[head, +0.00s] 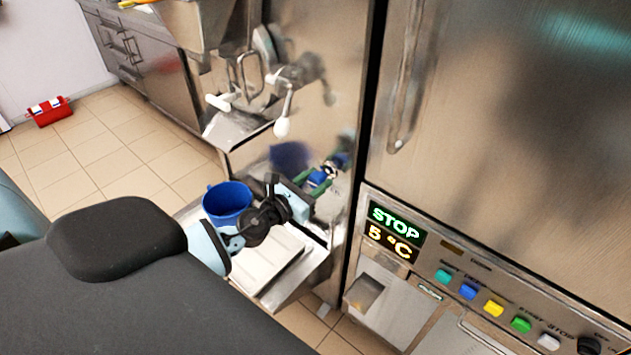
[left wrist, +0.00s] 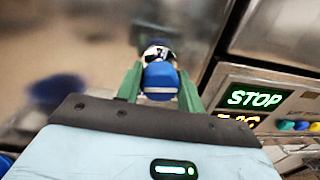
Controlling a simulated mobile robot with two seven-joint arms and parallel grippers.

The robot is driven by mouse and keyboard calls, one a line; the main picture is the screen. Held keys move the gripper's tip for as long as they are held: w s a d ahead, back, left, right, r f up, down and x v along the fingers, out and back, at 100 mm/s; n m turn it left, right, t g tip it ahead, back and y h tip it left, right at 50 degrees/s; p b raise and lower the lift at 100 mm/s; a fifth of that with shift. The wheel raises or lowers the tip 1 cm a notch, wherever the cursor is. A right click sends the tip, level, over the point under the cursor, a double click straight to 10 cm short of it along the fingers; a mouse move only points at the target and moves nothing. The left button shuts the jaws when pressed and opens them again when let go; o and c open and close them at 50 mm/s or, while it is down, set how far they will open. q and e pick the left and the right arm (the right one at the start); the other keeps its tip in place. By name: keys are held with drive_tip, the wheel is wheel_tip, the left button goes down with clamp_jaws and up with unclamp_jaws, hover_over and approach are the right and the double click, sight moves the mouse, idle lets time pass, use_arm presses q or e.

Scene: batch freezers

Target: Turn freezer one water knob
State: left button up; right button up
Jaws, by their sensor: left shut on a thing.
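The water knob, a small blue knob with a white ring and a metal stem, is on the front of the steel freezer (head: 325,90). It shows in the left wrist view (left wrist: 160,79) and small in the head view (head: 318,178). My left gripper (head: 321,180) has green fingers, one on each side of the knob, and is shut on it. In the left wrist view the fingers (left wrist: 160,84) flank the knob left and right. My right gripper is not in view.
A blue bucket (head: 227,201) stands on the low steel shelf (head: 307,277) beside my left arm. A white-handled spout lever (head: 283,124) hangs above. To the right is a panel with a lit STOP display (head: 396,222) and coloured buttons. A red box (head: 49,112) lies on the floor.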

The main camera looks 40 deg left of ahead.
use_arm(q)
drive_tip(key=shift+f+n+b, duration=0.1)
drive_tip(key=shift+n+b, duration=0.25)
drive_tip(key=shift+n, duration=1.75)
drive_tip(key=n, duration=0.2)
drive_tip(key=shift+n+b, duration=0.3)
drive_tip(key=shift+n, duration=1.3)
drive_tip(key=shift+n+t, duration=0.3)
drive_tip(key=shift+n, duration=0.5)
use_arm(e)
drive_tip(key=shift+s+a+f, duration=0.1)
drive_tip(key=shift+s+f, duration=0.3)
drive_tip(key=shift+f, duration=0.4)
use_arm(q)
drive_tip(key=shift+n, duration=0.4)
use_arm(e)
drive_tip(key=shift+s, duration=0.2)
